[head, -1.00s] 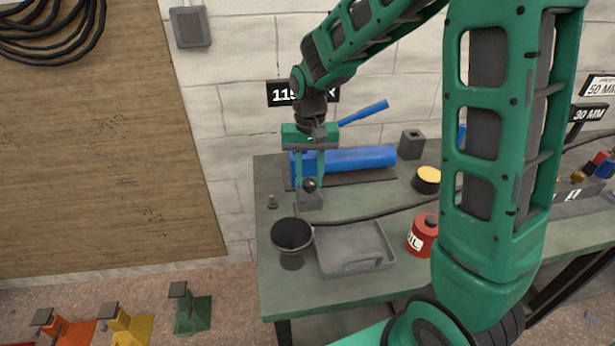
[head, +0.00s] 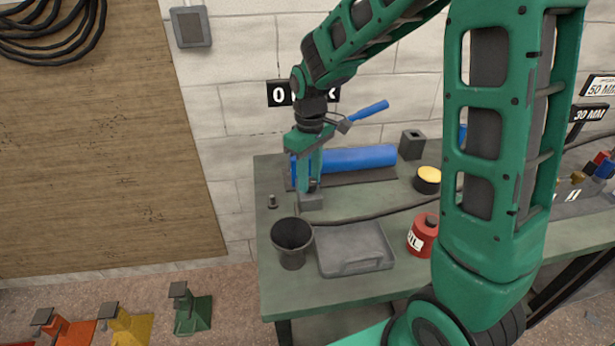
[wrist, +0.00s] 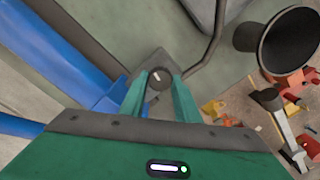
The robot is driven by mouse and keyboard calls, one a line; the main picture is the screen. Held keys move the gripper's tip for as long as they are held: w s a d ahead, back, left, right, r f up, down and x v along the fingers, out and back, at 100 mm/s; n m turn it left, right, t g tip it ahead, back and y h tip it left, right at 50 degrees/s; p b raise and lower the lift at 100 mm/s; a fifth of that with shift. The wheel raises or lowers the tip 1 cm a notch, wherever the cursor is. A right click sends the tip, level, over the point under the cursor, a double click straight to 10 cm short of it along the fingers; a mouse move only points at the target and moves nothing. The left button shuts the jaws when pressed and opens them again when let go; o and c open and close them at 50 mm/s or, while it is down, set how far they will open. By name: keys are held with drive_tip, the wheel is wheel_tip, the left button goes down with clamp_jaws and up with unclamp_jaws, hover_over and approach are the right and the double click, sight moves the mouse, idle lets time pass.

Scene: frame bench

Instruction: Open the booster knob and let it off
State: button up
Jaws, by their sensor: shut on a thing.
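The booster is a blue cylinder (head: 355,159) lying on a dark base on the bench, with a blue lever (head: 369,111) raised behind my arm. Its knob (wrist: 157,74), dark and round with a white mark, sits on a grey block (head: 312,202) at the booster's left end. My gripper (head: 312,186) points down over that block, its jaws turned at an angle. In the wrist view its green fingers (wrist: 158,82) are shut on the knob from both sides.
A black funnel-like cup (head: 292,236), a grey tray (head: 355,250) and a red can (head: 422,236) stand in front on the green bench (head: 290,292). A yellow-topped tin (head: 428,180) and a grey block (head: 412,145) stand right. A dark hose crosses the bench.

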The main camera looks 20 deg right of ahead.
sight(310, 181)
drive_tip(key=shift+w+r+n, duration=0.15)
drive_tip(key=shift+w+n, duration=0.05)
drive_tip(key=shift+n, duration=0.2)
drive_tip(key=o, duration=0.9)
drive_tip(key=shift+o, duration=0.7)
drive_tip(key=shift+s, duration=0.1)
wheel_tip(310, 181, up, 11)
drive_tip(key=shift+f, duration=0.2)
drive_tip(key=shift+d, duration=0.1)
